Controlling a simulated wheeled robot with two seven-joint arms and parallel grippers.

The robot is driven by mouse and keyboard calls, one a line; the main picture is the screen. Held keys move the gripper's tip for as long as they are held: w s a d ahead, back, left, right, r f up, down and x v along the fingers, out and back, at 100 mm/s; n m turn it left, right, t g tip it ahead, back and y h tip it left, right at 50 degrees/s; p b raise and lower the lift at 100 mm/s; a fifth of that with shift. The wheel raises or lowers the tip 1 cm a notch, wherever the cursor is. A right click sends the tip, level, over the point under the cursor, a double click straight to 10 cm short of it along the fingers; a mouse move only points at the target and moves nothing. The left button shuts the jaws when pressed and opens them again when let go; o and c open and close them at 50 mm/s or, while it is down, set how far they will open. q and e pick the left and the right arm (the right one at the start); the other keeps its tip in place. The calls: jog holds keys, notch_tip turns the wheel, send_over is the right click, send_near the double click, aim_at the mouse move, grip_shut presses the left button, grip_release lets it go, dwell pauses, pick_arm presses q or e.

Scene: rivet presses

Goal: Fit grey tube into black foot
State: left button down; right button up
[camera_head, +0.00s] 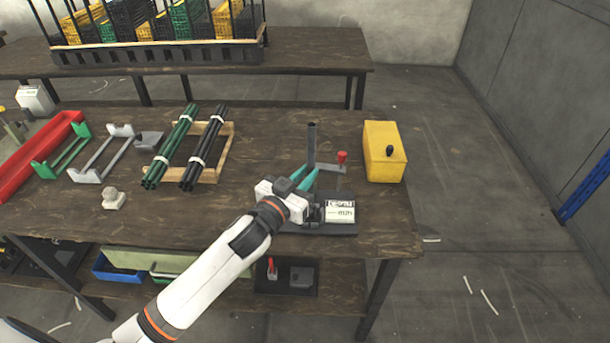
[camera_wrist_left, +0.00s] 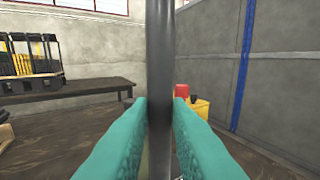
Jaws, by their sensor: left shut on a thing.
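A dark grey tube (camera_head: 311,142) stands upright near the right part of the workbench. It also fills the middle of the left wrist view (camera_wrist_left: 160,60). My left gripper (camera_head: 310,176) has teal fingers, which are shut on the tube from both sides (camera_wrist_left: 160,118). The tube's lower end is hidden behind my gripper and wrist in the head view, so I cannot tell whether it sits in the black foot. I cannot make out the foot itself. A black press base (camera_head: 325,228) with a white label lies just below the gripper. My right gripper is not in view.
A red knob (camera_head: 342,156) on a grey arm is close to the right of the tube. A yellow box (camera_head: 384,150) stands farther right. Green and black tube bundles (camera_head: 206,150) lie on a wooden frame to the left. The bench's front right corner is clear.

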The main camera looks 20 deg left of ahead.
pick_arm(q)
jog(key=shift+p, duration=0.45)
dwell(0.6)
jog(key=shift+f+b, duration=1.2)
jog(key=shift+f, duration=0.65)
jog(key=c, duration=1.3)
grip_release()
jog(key=shift+s, duration=0.1)
jog(key=b+v, duration=0.1)
jog(key=v, duration=1.1)
jog(key=shift+f, duration=0.1)
